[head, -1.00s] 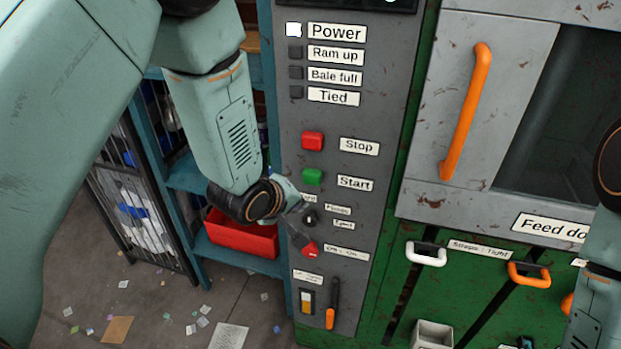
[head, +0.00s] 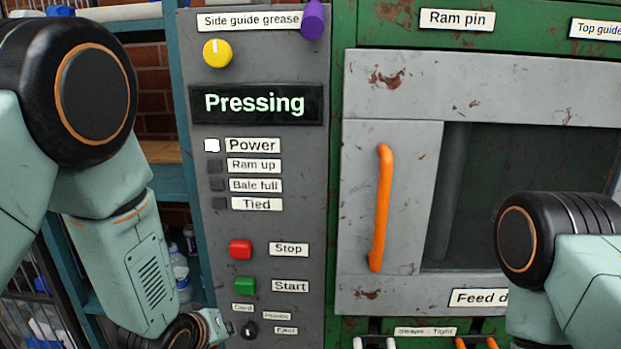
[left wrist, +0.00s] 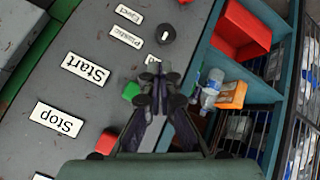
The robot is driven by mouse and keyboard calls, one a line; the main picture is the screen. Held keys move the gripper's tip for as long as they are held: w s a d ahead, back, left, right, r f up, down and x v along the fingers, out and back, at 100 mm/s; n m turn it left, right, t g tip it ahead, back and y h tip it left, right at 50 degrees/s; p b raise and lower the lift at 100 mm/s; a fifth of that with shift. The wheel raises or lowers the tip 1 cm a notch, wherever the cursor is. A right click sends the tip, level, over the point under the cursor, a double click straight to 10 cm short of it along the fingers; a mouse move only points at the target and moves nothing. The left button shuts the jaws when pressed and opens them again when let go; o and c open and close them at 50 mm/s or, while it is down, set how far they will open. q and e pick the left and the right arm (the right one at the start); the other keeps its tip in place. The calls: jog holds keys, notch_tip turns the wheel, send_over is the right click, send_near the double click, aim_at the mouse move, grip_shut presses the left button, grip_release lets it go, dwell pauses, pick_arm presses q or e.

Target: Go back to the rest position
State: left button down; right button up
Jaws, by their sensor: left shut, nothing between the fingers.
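My left gripper shows in the left wrist view (left wrist: 154,78) with its dark fingers shut and nothing between them. In the head view its wrist is at the bottom, left of the grey control panel (head: 300,225), and the fingers are hardly visible. In the left wrist view the fingers overlap the panel's edge near the green Start button (left wrist: 130,91); I cannot tell the distance. My right arm comes in at the right of the head view, in front of the feed door, but its gripper is out of frame.
The panel display (head: 255,103) reads "Pressing", and the Power lamp (head: 212,145) is lit white. The red Stop button (head: 240,249) and black knob (head: 249,330) stick out. The door has an orange handle (head: 381,210). Left is a shelf with a bottle (left wrist: 211,88) and red bin (left wrist: 235,25).

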pick_arm(q)
jog(key=s+a+f+m+g+b, duration=0.2)
jog(key=s+f+g+b, duration=0.2)
jog(key=s+f+b, duration=0.6)
jog(key=s+a+f+m+g+y+b, duration=0.1)
jog(key=s+f+b, duration=0.9)
jog(key=s+f, duration=1.4)
notch_tip(320, 180, down, 2)
jog(key=a+m+g, duration=0.1)
jog(key=a+g, duration=0.1)
jog(key=g, duration=0.1)
jog(key=shift+a+f+m+y, duration=0.15)
jog(key=shift+f+m+y, duration=0.15)
jog(key=shift+m, duration=0.1)
jog(key=shift+s, duration=0.1)
jog(key=c, duration=2.1)
grip_release()
